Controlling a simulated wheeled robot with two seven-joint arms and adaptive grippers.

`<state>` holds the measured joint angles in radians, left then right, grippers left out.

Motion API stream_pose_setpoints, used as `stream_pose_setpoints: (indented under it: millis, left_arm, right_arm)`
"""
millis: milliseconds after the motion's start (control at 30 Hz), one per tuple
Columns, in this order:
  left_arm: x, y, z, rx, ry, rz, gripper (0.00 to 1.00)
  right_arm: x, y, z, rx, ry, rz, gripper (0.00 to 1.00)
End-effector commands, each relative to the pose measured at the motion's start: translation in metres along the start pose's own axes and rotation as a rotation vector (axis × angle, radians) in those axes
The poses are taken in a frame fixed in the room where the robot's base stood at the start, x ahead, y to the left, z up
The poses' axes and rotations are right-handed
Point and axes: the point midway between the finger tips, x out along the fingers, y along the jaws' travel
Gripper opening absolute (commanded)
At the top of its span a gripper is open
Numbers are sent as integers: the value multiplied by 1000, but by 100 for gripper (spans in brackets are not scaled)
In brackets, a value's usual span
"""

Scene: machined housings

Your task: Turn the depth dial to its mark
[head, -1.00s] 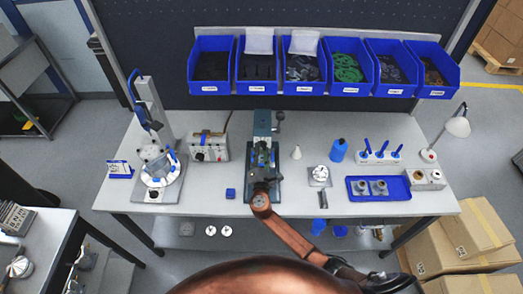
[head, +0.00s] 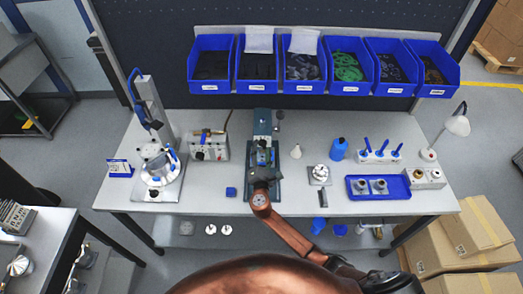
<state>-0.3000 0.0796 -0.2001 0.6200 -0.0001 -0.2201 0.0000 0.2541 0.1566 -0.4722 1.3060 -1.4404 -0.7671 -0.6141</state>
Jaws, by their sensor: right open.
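My right arm (head: 290,236) reaches up from the bottom of the head view. Its dark gripper (head: 264,168) is open over the lower part of the bench machine (head: 263,125) at the middle of the table. The gripper hides part of that machine, and its fingertips are hard to make out. A small crank or knob (head: 280,114) sticks out at the machine's upper right. A control box (head: 208,149) with small dark knobs stands left of it. I cannot tell which of these parts is the depth dial, and no mark is readable. My left gripper is not in view.
A press-like stand with a round fixture (head: 158,169) is on the left of the table. A blue tray (head: 352,192) with metal parts, a blue bottle (head: 338,149) and a lamp (head: 456,127) are on the right. Blue bins (head: 211,88) line the back. The front table strip is mostly clear.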

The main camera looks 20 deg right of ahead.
Motion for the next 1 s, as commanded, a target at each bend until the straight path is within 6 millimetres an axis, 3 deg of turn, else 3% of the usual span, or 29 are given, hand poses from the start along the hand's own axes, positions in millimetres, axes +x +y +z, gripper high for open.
stream_pose_setpoints:
  millis: [267,700,1000]
  left_arm:
    - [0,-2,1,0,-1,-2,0]
    - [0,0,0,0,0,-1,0]
    - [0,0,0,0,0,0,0]
  right_arm:
    - [-19,0,-1,1,1,0,46]
    - [-103,-1,-1,1,2,-1,46]
    - [-120,0,0,0,0,0,46]
